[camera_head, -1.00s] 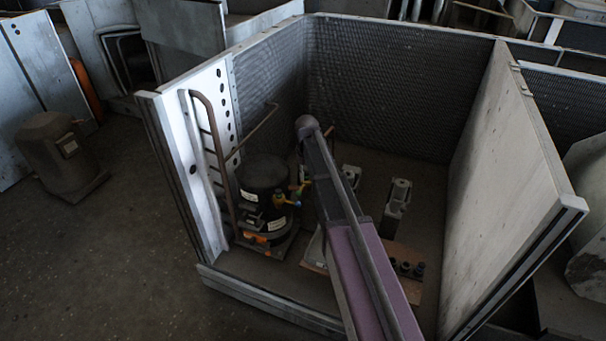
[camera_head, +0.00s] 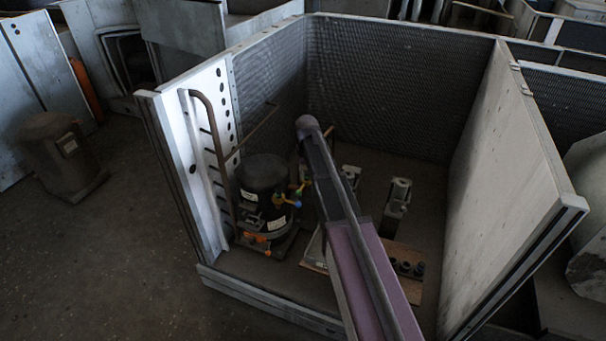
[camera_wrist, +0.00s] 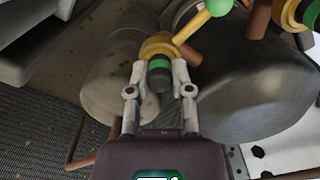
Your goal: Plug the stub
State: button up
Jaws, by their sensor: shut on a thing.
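In the wrist view my gripper (camera_wrist: 159,78) is shut on a dark plug (camera_wrist: 158,83) with a green band. The plug's far end meets a brass-coloured ring (camera_wrist: 157,47) on the stub. I cannot tell how deep it sits. A copper pipe (camera_wrist: 188,52) runs beside the ring. In the head view the black compressor (camera_head: 263,174) stands inside the housing, with brass fittings (camera_head: 282,201) on its right side. My gripper is hidden behind my arm there.
A yellow rod with a green ball (camera_wrist: 219,7) and another brass fitting (camera_wrist: 295,14) are close by in the wrist view. A brown board (camera_head: 430,262) holding dark round pieces (camera_head: 405,267) lies right of my arm. Mesh and panel walls (camera_head: 510,170) enclose the housing.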

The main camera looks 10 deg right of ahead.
aim_at(306, 172)
jog(key=o, duration=0.9)
jog(key=shift+o, duration=0.6)
jog(key=o, duration=0.3)
jog(key=shift+r+p, duration=3.5)
